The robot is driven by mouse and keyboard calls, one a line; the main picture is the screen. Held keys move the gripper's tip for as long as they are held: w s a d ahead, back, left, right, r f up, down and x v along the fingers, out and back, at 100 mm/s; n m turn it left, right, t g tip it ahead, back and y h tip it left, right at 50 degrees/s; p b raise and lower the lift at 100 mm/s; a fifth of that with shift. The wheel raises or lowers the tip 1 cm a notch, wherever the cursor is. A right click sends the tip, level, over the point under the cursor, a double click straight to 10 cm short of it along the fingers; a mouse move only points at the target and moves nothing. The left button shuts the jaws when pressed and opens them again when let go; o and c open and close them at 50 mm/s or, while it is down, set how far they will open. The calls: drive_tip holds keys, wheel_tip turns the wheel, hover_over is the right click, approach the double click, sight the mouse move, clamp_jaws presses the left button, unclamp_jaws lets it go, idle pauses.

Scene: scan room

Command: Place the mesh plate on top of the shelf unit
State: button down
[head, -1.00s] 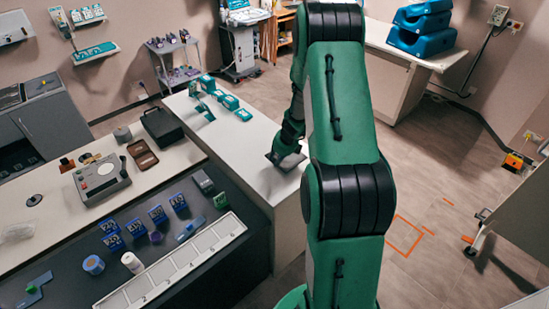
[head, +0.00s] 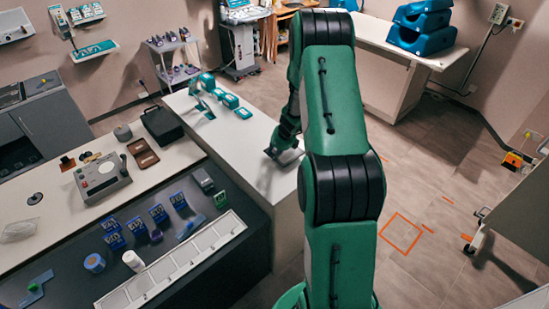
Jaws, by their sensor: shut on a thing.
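My gripper (head: 276,151) is low over the right edge of the long white counter, small in the head view and partly hidden by my own arm. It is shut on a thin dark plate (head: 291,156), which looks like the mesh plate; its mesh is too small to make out. The plate lies about flat, at or just above the counter top; I cannot tell whether it touches. A grey shelf unit (head: 170,66) with several small dark items on its shelves stands against the back wall at the left, well away from my gripper.
The white counter (head: 243,152) is bare around my gripper; teal devices (head: 228,100) stand at its far end. A black case (head: 161,125) and a grey console (head: 100,173) sit to the left. The floor at right (head: 430,160) is clear, with orange markings.

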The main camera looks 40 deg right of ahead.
drive_tip(key=shift+f, duration=1.05)
drive_tip(key=shift+f+b, duration=0.2)
drive_tip(key=shift+b, duration=0.1)
drive_tip(key=c, duration=1.5)
unclamp_jaws()
drive_tip(key=shift+r, duration=0.1)
drive_tip(key=shift+s+r, duration=0.1)
drive_tip(key=shift+r, duration=0.4)
drive_tip(key=p+v, duration=0.2)
drive_tip(key=v, duration=0.9)
drive_tip(key=shift+s, duration=0.15)
drive_tip(key=shift+r, duration=0.1)
